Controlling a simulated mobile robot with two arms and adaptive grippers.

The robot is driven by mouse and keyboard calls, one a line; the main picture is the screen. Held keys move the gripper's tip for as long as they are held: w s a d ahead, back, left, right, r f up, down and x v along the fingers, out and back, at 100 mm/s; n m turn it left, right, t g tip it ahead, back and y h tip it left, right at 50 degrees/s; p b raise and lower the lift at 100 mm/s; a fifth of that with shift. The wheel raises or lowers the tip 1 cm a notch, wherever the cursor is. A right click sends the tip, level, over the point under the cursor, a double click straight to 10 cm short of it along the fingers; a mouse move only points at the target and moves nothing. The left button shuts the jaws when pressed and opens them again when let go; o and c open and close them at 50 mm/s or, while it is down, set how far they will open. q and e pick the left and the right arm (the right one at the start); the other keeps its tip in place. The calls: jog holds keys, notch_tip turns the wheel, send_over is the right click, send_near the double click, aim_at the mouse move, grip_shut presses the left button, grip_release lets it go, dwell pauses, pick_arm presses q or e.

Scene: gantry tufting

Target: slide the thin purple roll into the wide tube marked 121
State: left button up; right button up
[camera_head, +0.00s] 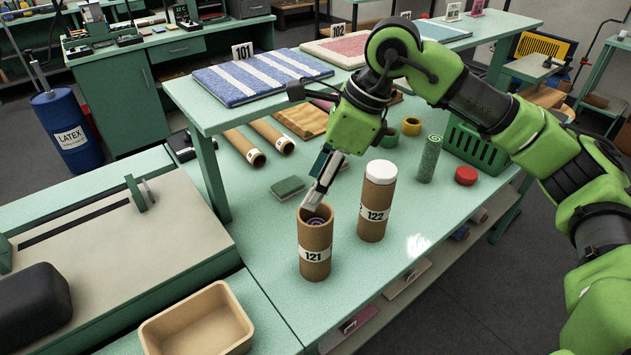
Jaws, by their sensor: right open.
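The wide tube marked 121 (314,260) stands upright and open-topped on the green table. The thin purple roll (316,221) is inside it; only its spiral end shows, a little below the tube's rim. The rest of the roll is hidden by the tube wall. My right gripper (317,197) points down at the tube's mouth, its fingertips at or just above the rim near the roll's end. It is open and holds nothing that I can see. My left gripper is not in view.
A capped tube marked 122 (376,205) stands close to the right. A green roll (429,159), a red lid (466,176) and a green crate (474,147) are farther right. A green pad (288,188) lies behind tube 121. An empty tan bin (196,320) is at front left.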

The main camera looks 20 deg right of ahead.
jog(key=v, duration=1.1)
